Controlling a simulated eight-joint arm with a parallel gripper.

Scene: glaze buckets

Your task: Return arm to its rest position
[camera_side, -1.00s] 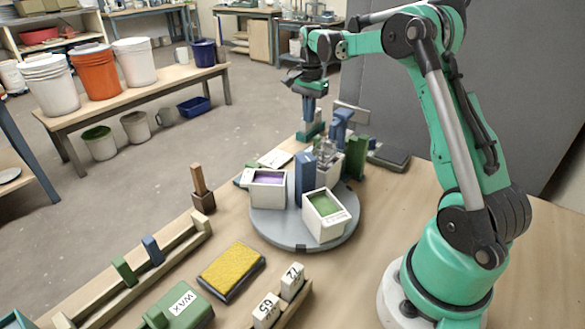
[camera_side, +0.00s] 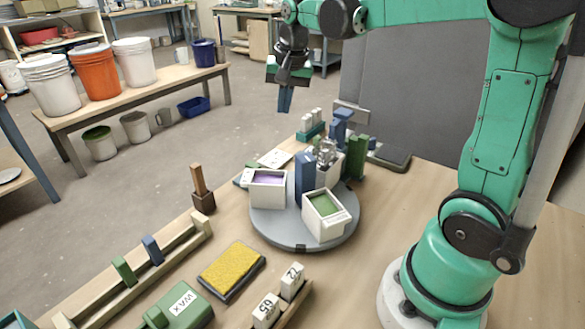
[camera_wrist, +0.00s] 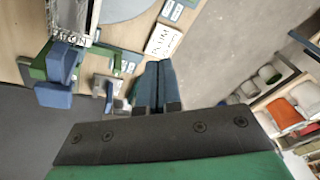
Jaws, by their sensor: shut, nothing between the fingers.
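My gripper (camera_side: 285,107) hangs in the air above and behind the turntable, fingers pointing down. Its blue-grey fingers are together with nothing between them; they also show pressed together in the wrist view (camera_wrist: 158,70). It touches nothing. My arm is raised, its forearm roughly level across the top of the side view.
A yellow sponge (camera_side: 231,270), a green WAX box (camera_side: 183,305) and a wooden rail (camera_side: 185,243) lie nearer. A dark panel (camera_side: 410,95) stands behind.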

